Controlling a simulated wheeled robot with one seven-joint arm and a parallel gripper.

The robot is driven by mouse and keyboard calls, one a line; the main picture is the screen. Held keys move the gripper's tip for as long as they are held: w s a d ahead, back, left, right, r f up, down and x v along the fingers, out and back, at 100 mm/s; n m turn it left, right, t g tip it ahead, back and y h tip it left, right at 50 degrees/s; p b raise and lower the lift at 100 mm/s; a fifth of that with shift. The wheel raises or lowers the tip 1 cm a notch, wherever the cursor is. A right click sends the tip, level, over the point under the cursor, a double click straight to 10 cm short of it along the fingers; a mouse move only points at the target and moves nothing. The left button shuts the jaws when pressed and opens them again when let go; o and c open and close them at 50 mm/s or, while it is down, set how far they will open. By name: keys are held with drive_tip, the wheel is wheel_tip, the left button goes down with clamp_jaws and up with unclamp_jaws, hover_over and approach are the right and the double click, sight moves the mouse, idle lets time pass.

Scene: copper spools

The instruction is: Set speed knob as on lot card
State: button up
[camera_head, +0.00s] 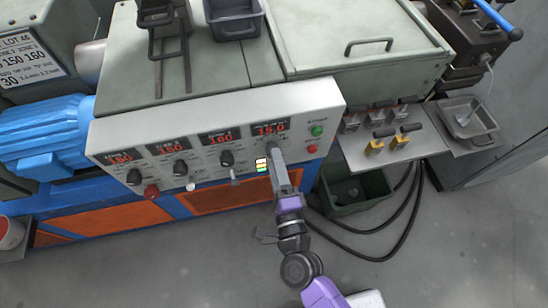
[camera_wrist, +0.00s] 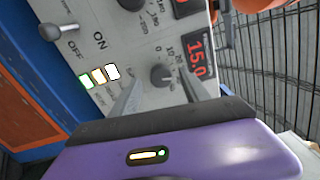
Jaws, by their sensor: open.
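The lot card (camera_head: 25,60) at the upper left in the head view is partly cut off; it reads LOT A6, a row ending in 150 and 160, and a large 30 below. The speed knob (camera_wrist: 161,75) is a small dark dial with a printed scale. Its red display (camera_wrist: 201,63) looks like 15.0 in the wrist view, but the same display (camera_head: 270,129) looks like 35.0 in the head view; I cannot tell which. My gripper (camera_wrist: 158,84) is open, its fingers on either side of the knob; contact is unclear. In the head view my gripper (camera_head: 275,150) hides the knob.
The white panel (camera_head: 200,186) carries other dark knobs (camera_head: 180,169) with red displays, a red button (camera_head: 151,191) and a green button (camera_head: 317,131). Lit indicators (camera_wrist: 98,76) and a toggle (camera_wrist: 50,32) are close by. A green bin (camera_head: 345,212) stands below right.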

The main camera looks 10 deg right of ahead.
drive_tip(key=s, duration=0.5)
drive_tip(key=shift+s+f+b, duration=0.1)
drive_tip(key=shift+s+b, duration=0.3)
drive_tip(key=s+d+r+n+g, duration=0.1)
drive_tip(key=s+d+r+n, duration=0.2)
drive_tip(key=s+n, duration=0.3)
drive_tip(key=s+d+r+n+g, duration=0.1)
drive_tip(key=s+d+r+n, duration=0.3)
drive_tip(key=s, duration=0.5)
drive_tip(key=s+d+r+n+g, duration=0.1)
drive_tip(key=s+d+r+n, duration=0.2)
drive_tip(key=s+d+n, duration=0.2)
drive_tip(key=s+n, duration=0.2)
drive_tip(key=n, duration=0.2)
drive_tip(key=shift+s+r+g, duration=0.3)
drive_tip(key=shift+s, duration=0.05)
